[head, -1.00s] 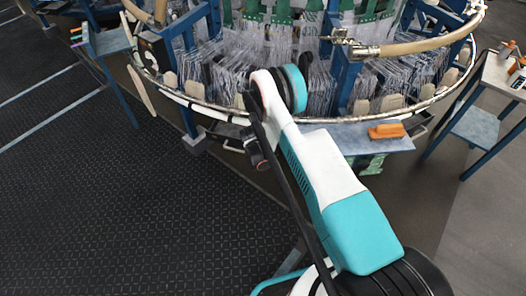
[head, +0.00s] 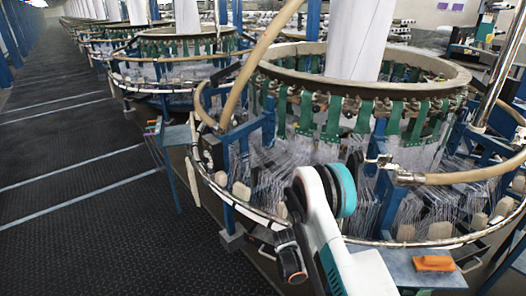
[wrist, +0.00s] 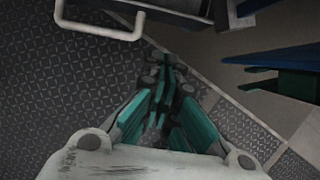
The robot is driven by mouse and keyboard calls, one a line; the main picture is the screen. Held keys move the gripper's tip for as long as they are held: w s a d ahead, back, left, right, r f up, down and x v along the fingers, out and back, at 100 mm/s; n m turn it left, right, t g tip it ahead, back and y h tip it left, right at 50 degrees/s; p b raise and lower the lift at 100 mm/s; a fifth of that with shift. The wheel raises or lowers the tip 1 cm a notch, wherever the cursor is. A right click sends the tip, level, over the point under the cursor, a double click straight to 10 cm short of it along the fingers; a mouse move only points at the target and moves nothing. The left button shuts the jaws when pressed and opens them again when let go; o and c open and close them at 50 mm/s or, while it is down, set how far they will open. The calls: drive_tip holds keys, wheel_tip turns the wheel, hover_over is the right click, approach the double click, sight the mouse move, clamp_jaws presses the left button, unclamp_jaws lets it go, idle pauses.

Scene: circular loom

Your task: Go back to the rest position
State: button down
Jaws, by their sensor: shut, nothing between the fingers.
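My gripper (wrist: 165,72) shows in the wrist view with its teal and black fingers together at the tips and nothing between them. It points down over the patterned dark floor, clear of it as far as I can see. In the head view my white and teal arm rises in front of the circular loom (head: 408,240), and its upper joint overlaps the loom's front rim and white threads. My gripper cannot be made out in the head view.
An orange-handled tool (head: 434,263) lies on a grey shelf (head: 400,268) at the loom's front, right of my arm. A small blue side table (head: 176,135) stands left of the loom. The wrist view shows a pale metal handle (wrist: 100,30). The left aisle (head: 80,200) is clear.

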drive_tip(key=s+d+r+m, duration=0.15)
drive_tip(key=r+m, duration=0.25)
drive_tip(key=r, duration=0.8)
drive_tip(key=s+r+m+t+y, duration=0.15)
drive_tip(key=r+m, duration=0.35)
drive_tip(key=r, duration=0.7)
drive_tip(key=s+d+r+m, duration=0.15)
drive_tip(key=r+m, duration=0.25)
drive_tip(key=r, duration=0.9)
drive_tip(key=s+r+m, duration=0.8)
drive_tip(key=s+r, duration=0.3)
drive_tip(key=s, duration=0.2)
drive_tip(key=s+d+r+m+t, duration=0.1)
drive_tip(key=s+r+m+t, duration=0.1)
drive_tip(key=s+m, duration=0.6)
drive_tip(key=shift+s+y, duration=0.45)
drive_tip(key=shift+s, duration=3.3)
